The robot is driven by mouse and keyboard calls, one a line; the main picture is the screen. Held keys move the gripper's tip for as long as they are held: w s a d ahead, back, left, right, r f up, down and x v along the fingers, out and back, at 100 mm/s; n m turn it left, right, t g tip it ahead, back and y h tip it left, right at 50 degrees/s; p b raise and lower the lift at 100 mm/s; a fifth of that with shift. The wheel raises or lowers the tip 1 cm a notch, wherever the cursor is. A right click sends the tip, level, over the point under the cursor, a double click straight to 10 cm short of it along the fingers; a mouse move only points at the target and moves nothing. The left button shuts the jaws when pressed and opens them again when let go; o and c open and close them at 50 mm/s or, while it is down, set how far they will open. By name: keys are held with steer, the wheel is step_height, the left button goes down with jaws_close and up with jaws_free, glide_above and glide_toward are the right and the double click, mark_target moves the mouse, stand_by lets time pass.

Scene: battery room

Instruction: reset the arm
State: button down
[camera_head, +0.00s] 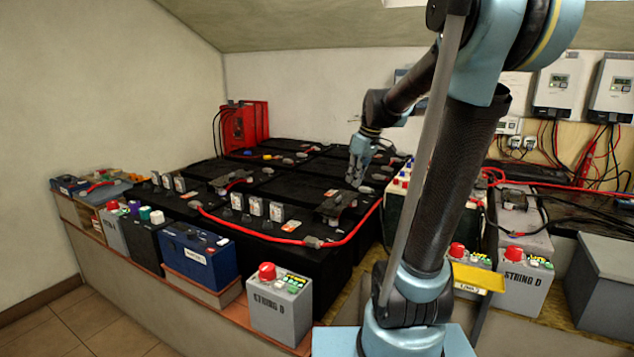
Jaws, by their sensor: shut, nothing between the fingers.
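My arm rises from the bottom right of the head view, bends at the top and reaches back down over the battery bank. My gripper (357,176) points downward above the black batteries (285,190), near their right side. Its fingers are shut with nothing between them. I cannot tell how far above the battery tops the fingertips are.
A red cable (265,236) runs across the battery tops. Grey battery boxes (279,309) and a blue battery (197,255) line the front ledge. A red case (244,127) stands at the back. Wall-mounted inverters (557,88) with hanging cables are at right.

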steer(key=s+d+f+m+h, duration=0.1)
steer(key=s+d+f+m, duration=0.1)
steer(key=s+f, duration=0.3)
steer(key=s+d+f+m, duration=0.2)
steer(key=s+f+m, duration=0.2)
steer(key=s, duration=0.7)
steer(key=s+d+f+m+h, duration=0.1)
steer(key=s+d+f+m, duration=0.1)
steer(key=s+f, duration=0.3)
steer(key=s+m, duration=0.1)
steer(key=s, duration=0.2)
steer(key=shift+s+d+f+h, duration=0.2)
steer(key=shift+s+f+h, duration=0.05)
steer(key=shift+f+h, duration=0.05)
steer(key=shift+w+f, duration=0.2)
steer(key=shift+w, duration=0.2)
